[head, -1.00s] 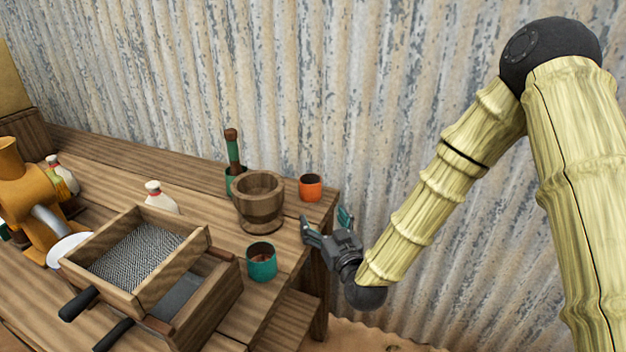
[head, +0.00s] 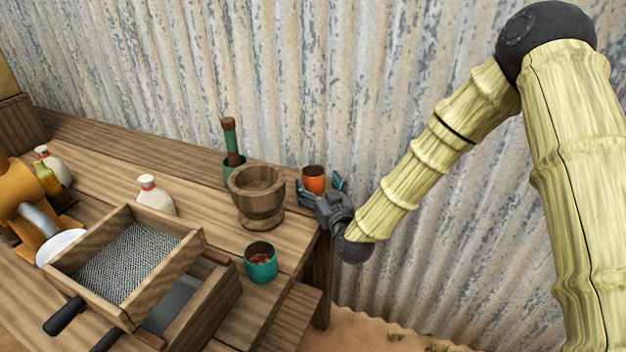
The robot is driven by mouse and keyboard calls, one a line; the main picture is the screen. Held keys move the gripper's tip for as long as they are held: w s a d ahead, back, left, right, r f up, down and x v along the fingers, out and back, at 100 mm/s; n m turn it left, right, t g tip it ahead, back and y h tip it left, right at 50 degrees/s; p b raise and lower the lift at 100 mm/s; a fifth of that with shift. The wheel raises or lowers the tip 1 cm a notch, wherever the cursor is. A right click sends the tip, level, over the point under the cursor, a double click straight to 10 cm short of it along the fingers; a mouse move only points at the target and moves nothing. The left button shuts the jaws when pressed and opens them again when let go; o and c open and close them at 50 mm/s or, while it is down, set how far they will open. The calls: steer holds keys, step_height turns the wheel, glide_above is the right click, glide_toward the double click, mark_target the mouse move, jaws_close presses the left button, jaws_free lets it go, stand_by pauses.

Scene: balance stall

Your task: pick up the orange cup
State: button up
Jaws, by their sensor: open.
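The orange cup (head: 314,177) stands upright near the right end of the wooden table, by the corrugated wall. My gripper (head: 320,186) is at the table's right edge, right in front of the cup. Its fingers are open, one to the left of the cup and one to the right. The gripper body hides the lower part of the cup. I cannot tell whether the fingers touch it.
A wooden mortar (head: 257,196) stands close to the left of my gripper. A teal cup (head: 261,262) is nearer the front edge. A green holder with a pestle (head: 232,150) stands behind the mortar. A wooden sieve box (head: 135,262) and white bottles (head: 155,196) are further left.

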mark_target(313, 176)
steer(key=shift+x, duration=2.2)
steer(key=shift+d+r, duration=0.1)
steer(key=shift+r, duration=0.05)
steer(key=c, duration=1.2)
